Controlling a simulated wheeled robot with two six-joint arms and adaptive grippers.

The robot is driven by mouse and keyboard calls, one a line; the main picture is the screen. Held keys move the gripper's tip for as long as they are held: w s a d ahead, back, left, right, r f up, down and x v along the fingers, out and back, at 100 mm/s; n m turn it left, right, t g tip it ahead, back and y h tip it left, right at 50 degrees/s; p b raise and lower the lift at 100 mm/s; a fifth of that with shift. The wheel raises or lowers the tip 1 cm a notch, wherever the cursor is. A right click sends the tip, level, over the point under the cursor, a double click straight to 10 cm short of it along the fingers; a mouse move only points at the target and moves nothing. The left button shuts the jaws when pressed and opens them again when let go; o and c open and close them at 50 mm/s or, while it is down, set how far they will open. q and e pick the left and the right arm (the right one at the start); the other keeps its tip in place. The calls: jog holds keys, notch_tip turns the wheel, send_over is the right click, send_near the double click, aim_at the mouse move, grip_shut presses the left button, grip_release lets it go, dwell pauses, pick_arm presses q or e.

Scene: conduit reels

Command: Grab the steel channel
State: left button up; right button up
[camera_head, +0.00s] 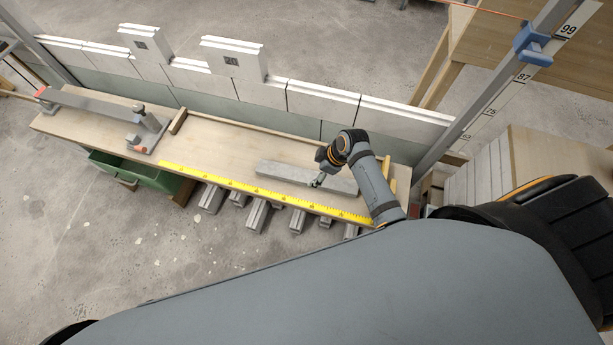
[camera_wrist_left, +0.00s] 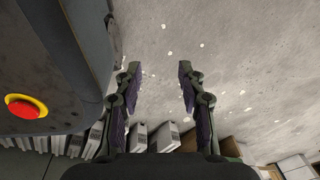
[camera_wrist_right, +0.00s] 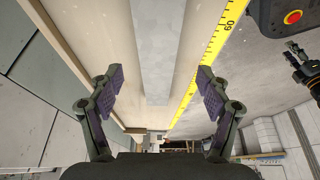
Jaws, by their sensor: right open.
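The steel channel (camera_head: 280,172) is a long grey bar lying flat on the wooden bench. It also shows in the right wrist view (camera_wrist_right: 157,45), running lengthwise between the fingers, with one end visible. My right gripper (camera_head: 317,181) is over the channel, its fingers (camera_wrist_right: 160,82) apart on either side with nothing held. I cannot tell how high above the channel it is. My right wrist hides part of the channel in the head view. My left gripper (camera_wrist_left: 158,78) is open and empty above the concrete floor; it does not show in the head view.
A yellow measuring tape (camera_head: 235,185) runs along the bench's front edge. A wooden strip (camera_head: 255,130) lines the back edge, before a low block wall (camera_head: 325,100). A clamp fixture (camera_head: 147,128) stands on the bench's left part. A green drawer (camera_head: 135,172) hangs below.

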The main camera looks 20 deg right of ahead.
aim_at(308, 176)
jog(key=shift+w+a+f, duration=0.1)
jog(key=shift+w+f, duration=0.1)
jog(key=shift+f, duration=0.25)
jog(key=shift+a+f, duration=0.15)
jog(key=shift+f, duration=0.15)
jog(key=x, duration=0.1)
jog(key=b+x, duration=0.1)
jog(key=x, duration=0.2)
jog(key=shift+w+a+f+b, duration=0.15)
jog(key=shift+w+b, duration=0.2)
pick_arm(q)
jog(key=w, duration=0.3)
jog(key=shift+w+d+f, duration=0.15)
jog(key=shift+w+d, duration=0.05)
jog(key=shift+w, duration=0.15)
pick_arm(e)
jog(key=shift+s, duration=0.1)
grip_shut()
